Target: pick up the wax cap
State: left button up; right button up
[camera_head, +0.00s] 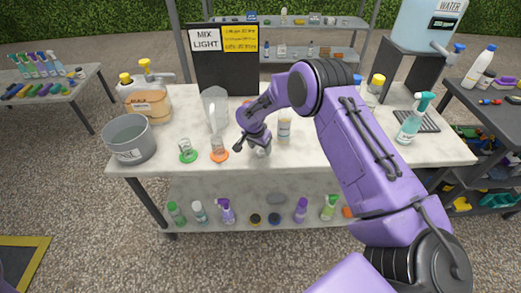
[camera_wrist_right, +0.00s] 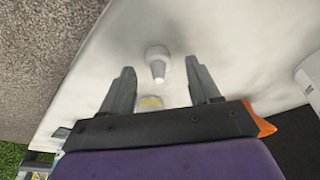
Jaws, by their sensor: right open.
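A small pale grey, stepped piece (camera_wrist_right: 157,62), which I take to be the wax cap, lies on the white worktop in the right wrist view. My right gripper (camera_wrist_right: 160,66) is open, with one finger on each side of it in the picture; I cannot tell how far above it the fingers are. In the head view my right gripper (camera_head: 253,142) is over the middle of the worktop, partly hiding the grey piece (camera_head: 263,151). My left gripper is not in view.
A white labelled container (camera_head: 284,131) stands just right of my right gripper. A clear pitcher (camera_head: 215,108), an orange-based cup (camera_head: 219,151), a green-based cup (camera_head: 187,151) and a grey bucket (camera_head: 130,140) stand to the left. The worktop's front (camera_head: 310,158) is clear.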

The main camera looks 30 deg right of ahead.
jog(key=shift+d+f, duration=0.25)
jog(key=shift+f, duration=0.4)
grip_shut()
jog(key=shift+r, duration=0.1)
